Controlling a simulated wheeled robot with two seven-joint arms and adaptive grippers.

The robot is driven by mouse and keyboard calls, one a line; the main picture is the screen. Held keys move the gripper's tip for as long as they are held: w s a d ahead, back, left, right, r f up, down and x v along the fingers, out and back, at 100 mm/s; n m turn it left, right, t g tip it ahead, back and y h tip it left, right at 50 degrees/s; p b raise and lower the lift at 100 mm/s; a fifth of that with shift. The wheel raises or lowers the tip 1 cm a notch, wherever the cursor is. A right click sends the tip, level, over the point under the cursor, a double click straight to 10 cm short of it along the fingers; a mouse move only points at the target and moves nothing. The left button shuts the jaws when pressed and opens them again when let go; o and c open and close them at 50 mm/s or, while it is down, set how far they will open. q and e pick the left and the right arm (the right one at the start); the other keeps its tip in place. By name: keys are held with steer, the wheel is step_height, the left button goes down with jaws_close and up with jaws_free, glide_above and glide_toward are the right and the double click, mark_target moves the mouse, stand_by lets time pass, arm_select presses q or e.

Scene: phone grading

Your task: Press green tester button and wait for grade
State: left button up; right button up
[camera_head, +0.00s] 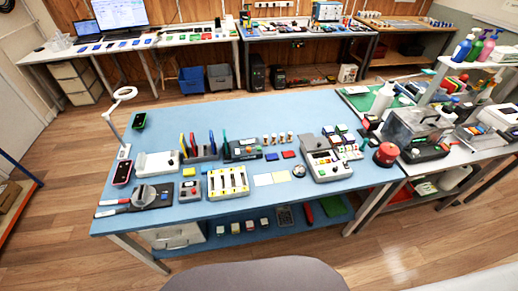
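Neither of my grippers is in view. A cream and grey device (325,162) with small coloured keys stands on the right part of the blue table; it looks like a tester. A dark box with green on it (242,150) stands near the table's middle. I cannot tell for sure which of them carries the green tester button, and no grade can be read. A phone with a pink edge (122,172) lies at the table's left side. Another phone with a green edge (139,121) lies farther back.
The blue table (230,115) is clear along its back. A grey bench with bottles adjoins at right.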

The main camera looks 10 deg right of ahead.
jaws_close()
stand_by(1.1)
